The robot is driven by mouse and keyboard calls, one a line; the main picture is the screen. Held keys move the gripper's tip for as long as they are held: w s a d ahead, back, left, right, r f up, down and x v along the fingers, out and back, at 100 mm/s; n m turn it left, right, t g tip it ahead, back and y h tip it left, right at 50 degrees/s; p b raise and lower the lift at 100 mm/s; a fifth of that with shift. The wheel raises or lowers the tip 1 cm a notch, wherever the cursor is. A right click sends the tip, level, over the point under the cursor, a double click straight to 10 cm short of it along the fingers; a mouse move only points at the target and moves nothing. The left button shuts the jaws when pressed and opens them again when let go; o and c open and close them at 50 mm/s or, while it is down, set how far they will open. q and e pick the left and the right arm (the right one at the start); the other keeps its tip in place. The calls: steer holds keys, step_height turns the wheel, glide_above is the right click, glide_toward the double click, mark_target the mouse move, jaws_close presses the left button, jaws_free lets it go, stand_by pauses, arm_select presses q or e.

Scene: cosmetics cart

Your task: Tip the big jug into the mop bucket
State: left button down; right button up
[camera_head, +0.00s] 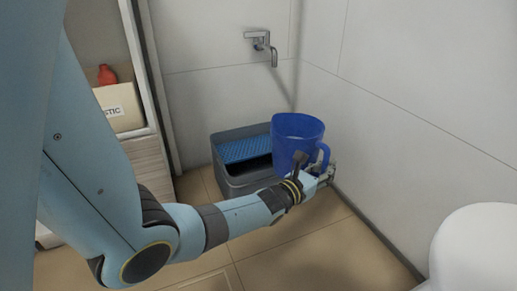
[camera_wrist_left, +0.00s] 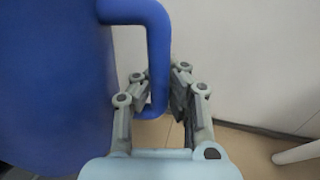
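The big jug (camera_head: 294,135) is blue, with its open top up and its handle (camera_head: 323,157) on the right. It looks upright or nearly so and overlaps the right side of the mop bucket in the head view; its height over the floor is hard to tell. The mop bucket (camera_head: 243,184) is a grey box with a blue perforated wringer tray. My left gripper (camera_head: 322,175) is at the handle. In the left wrist view its fingers (camera_wrist_left: 160,95) close in on both sides of the blue handle (camera_wrist_left: 157,50). My right gripper is out of view.
A wall tap (camera_head: 265,45) is above and behind the jug. A shelf unit with a cardboard box (camera_head: 119,108) and a red bottle (camera_head: 107,75) stands at left. A white rounded fixture (camera_head: 475,250) is at lower right. Tiled floor lies clear in front.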

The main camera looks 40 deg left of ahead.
arm_select(q)
steer(key=shift+w+r, duration=0.15)
steer(key=shift+r, duration=0.25)
steer(key=a+r+n, duration=0.1)
steer(key=r+n, duration=0.1)
steer(key=r, duration=0.1)
steer(key=a+r+n, duration=0.1)
steer(key=r, duration=0.2)
steer(key=a+r+n, duration=0.1)
steer(key=r+n, duration=0.1)
steer(key=r, duration=0.1)
steer(key=shift+w+a+n, duration=0.2)
steer(key=shift+a+n, duration=0.1)
steer(key=shift+a, duration=0.1)
steer(key=shift+w+a+r+n, duration=0.1)
steer(key=shift+a+r+n, duration=0.2)
steer(key=shift+a+n, duration=0.4)
steer(key=shift+w+a+r+n, duration=0.1)
steer(key=shift+a+r+n, duration=0.2)
steer(key=shift+a+n, duration=0.35)
steer(key=shift+w+a+r+n, duration=0.15)
steer(key=shift+a+r+n, duration=0.55)
steer(key=shift+n, duration=0.45)
stand_by(0.6)
